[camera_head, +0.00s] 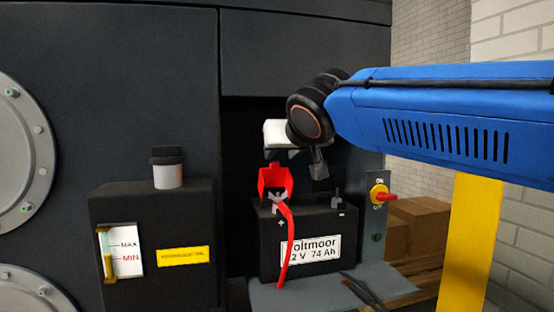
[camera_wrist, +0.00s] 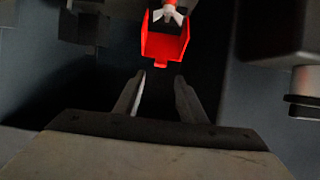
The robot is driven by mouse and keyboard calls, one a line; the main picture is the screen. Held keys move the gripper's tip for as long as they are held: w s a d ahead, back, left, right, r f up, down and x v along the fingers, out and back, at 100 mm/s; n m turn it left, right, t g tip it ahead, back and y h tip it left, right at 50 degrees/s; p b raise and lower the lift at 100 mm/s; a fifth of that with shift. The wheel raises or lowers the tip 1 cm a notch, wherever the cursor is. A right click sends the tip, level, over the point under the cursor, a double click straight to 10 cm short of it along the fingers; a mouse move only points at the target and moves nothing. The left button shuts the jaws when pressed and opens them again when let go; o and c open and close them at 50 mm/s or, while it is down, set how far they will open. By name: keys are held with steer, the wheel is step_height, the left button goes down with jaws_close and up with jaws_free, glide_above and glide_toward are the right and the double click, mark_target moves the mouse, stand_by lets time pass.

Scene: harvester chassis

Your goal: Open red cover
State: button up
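The red cover (camera_head: 274,179) stands raised at the battery's left terminal, with the grey terminal clamp (camera_head: 278,204) exposed below it. A red cable runs from the clamp down the battery's front. In the wrist view the cover (camera_wrist: 165,48) is at top centre, just beyond the fingertips, with the clamp (camera_wrist: 168,14) past it. My gripper (camera_wrist: 160,76) is open, with a dark gap between its two fingers and nothing held. In the head view my gripper (camera_head: 281,154) is just above and behind the cover, partly hidden by my wrist. I see no clear contact.
The black battery (camera_head: 265,240) sits in a recess of the dark chassis. A tank with a black-capped filler (camera_head: 168,170) stands left. A red rotary switch (camera_head: 380,194) is on the right panel. Dark tool-like handles (camera_head: 362,291) lie on the grey ledge. Boxes stand behind right.

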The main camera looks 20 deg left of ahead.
steer(key=shift+v, duration=2.7)
steer(key=shift+d, duration=0.1)
